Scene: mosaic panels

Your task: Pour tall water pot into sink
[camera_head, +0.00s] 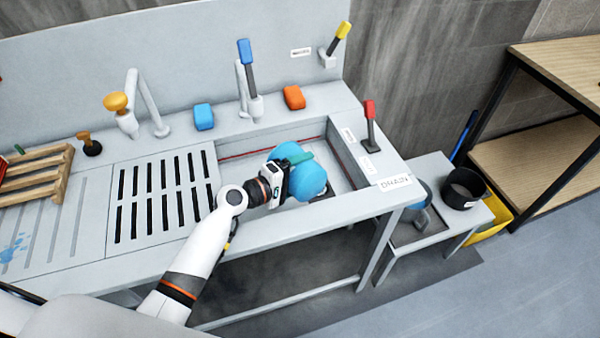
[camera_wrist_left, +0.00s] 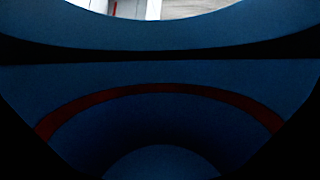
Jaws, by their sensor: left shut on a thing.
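A blue pot (camera_head: 309,178) is in my left gripper (camera_head: 287,176), above the basin of the sink (camera_head: 345,183). The gripper is shut on the pot and hides part of it. The pot looks tilted, but I cannot tell which way its mouth faces. In the left wrist view the dark blue surface of the pot (camera_wrist_left: 160,75) fills almost the whole picture, with a curved red band across it. Whether water is inside or flowing out cannot be seen. My right gripper is not in view.
A slotted drainboard (camera_head: 163,195) lies left of the sink. A faucet with a blue lever (camera_head: 246,75) stands behind it, near a blue sponge (camera_head: 203,117) and an orange sponge (camera_head: 294,98). A red lever (camera_head: 370,125) is at the right rim. A black pot (camera_head: 463,188) stands on a low side table.

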